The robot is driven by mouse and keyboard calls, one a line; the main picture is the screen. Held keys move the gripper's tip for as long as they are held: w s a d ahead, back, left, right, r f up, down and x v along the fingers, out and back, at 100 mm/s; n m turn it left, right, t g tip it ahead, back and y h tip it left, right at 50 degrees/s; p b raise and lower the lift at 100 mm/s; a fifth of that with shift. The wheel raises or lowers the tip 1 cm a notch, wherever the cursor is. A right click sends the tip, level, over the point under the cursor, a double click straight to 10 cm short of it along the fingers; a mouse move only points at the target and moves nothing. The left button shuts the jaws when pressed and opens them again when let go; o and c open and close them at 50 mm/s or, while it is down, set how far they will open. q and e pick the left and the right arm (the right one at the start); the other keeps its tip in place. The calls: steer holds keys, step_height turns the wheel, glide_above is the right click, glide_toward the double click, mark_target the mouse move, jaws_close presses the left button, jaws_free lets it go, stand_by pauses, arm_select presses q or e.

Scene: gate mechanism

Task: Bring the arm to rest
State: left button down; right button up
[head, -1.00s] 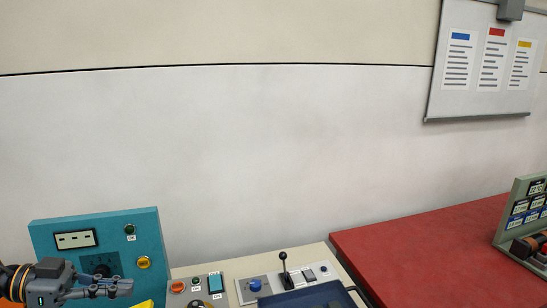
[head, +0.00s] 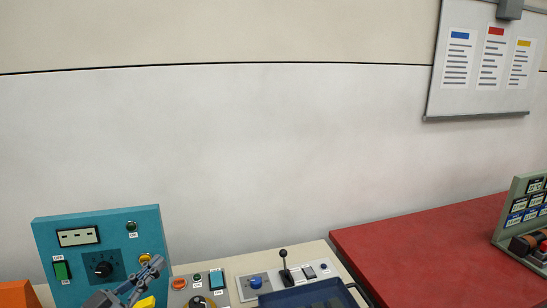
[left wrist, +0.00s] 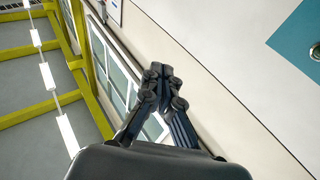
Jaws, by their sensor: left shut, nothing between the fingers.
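My left gripper (head: 148,272) is low at the left in the head view, in front of the right part of the teal control panel (head: 75,277). It points up and to the right. Its fingers are shut with nothing between them. It covers part of a yellow button on the panel. In the left wrist view the closed fingertips (left wrist: 160,80) show in the middle, with open space beyond them. My right gripper is in neither view.
Beside the panel are a grey box with an orange button (head: 179,283), a black lever (head: 285,268), a blue knob (head: 255,282) and a dark blue tray (head: 315,296). A red table (head: 430,250) with a green-framed display is at the right.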

arm_select(q)
steer(key=s+a+f+n+g+y, duration=0.1)
steer(key=s+f+n+g+y, duration=0.1)
steer(key=s+f+n+y, duration=0.5)
steer(key=s+a+f+n+g+y, duration=0.1)
steer(key=s+a+f+g+y, duration=0.15)
steer(key=f+y, duration=0.6)
steer(key=s+d+f+m+g+h, duration=0.2)
steer(key=s+d+f+g, duration=0.3)
steer(key=s, duration=0.4)
steer(key=s+d+f+m+g+h, duration=0.1)
steer(key=s+d+f+g+h, duration=0.1)
steer(key=s+f+g, duration=0.6)
step_height(320, 180, down, 28)
steer(key=s+t+b, duration=0.2)
steer(key=b, duration=0.3)
steer(key=s+a+f+b, duration=0.1)
steer(key=s+f+b, duration=0.1)
steer(key=s+f, duration=0.7)
steer(key=s+a+f+g+b, duration=0.1)
steer(key=s+f+b, duration=0.2)
steer(key=s+f, duration=0.5)
step_height(320, 180, down, 6)
steer(key=shift+s+a+f, duration=0.1)
steer(key=shift+s+a, duration=0.3)
